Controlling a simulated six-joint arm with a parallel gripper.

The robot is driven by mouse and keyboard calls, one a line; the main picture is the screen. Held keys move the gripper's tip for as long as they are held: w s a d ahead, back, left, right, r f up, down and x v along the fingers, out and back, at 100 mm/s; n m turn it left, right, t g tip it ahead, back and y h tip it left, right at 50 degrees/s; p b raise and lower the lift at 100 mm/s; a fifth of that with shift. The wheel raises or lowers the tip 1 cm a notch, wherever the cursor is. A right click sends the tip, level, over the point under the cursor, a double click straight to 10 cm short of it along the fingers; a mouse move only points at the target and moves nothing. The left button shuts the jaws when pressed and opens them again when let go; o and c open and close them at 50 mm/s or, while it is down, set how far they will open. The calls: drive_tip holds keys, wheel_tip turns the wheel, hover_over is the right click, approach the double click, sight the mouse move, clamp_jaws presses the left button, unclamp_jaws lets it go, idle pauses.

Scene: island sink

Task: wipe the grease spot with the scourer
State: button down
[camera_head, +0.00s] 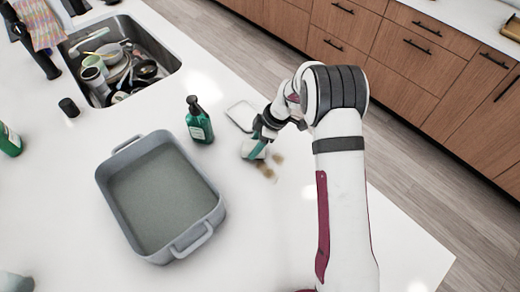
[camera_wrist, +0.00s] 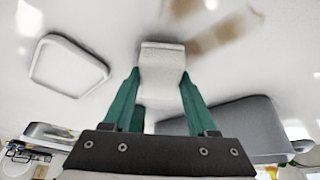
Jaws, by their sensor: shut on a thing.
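My gripper (camera_head: 258,146) reaches down over the counter, its green fingers shut on a pale, block-like scourer. In the wrist view the scourer (camera_wrist: 162,62) sits between the fingertips of my gripper (camera_wrist: 160,82). The brown grease spot (camera_head: 266,171) shows as smears on the white counter, just beside and below the gripper in the head view. In the wrist view the grease spot (camera_wrist: 217,35) lies past the scourer's end, to the upper right. I cannot tell whether the scourer touches the counter.
A sink full of dishes (camera_head: 75,47) is at the upper left. Counter below the smears is clear.

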drive_tip(key=shift+r, duration=3.6)
drive_tip(key=w+d+r+m+t+h, duration=0.35)
drive_tip(key=w+d+m, duration=0.35)
drive_tip(key=w+m, duration=0.5)
drive_tip(key=m, duration=0.1)
hover_over(245, 114)
drive_tip(key=s+d, duration=0.1)
drive_tip(key=shift+t+y, duration=0.35)
drive_tip(key=f, duration=0.6)
drive_tip(key=shift+s+f, duration=0.2)
drive_tip(key=shift+f, duration=0.1)
drive_tip(key=shift+a+f+m, duration=0.2)
drive_tip(key=shift+f+m, duration=0.1)
drive_tip(key=shift+f, duration=1.8)
drive_tip(key=shift+f, duration=0.1)
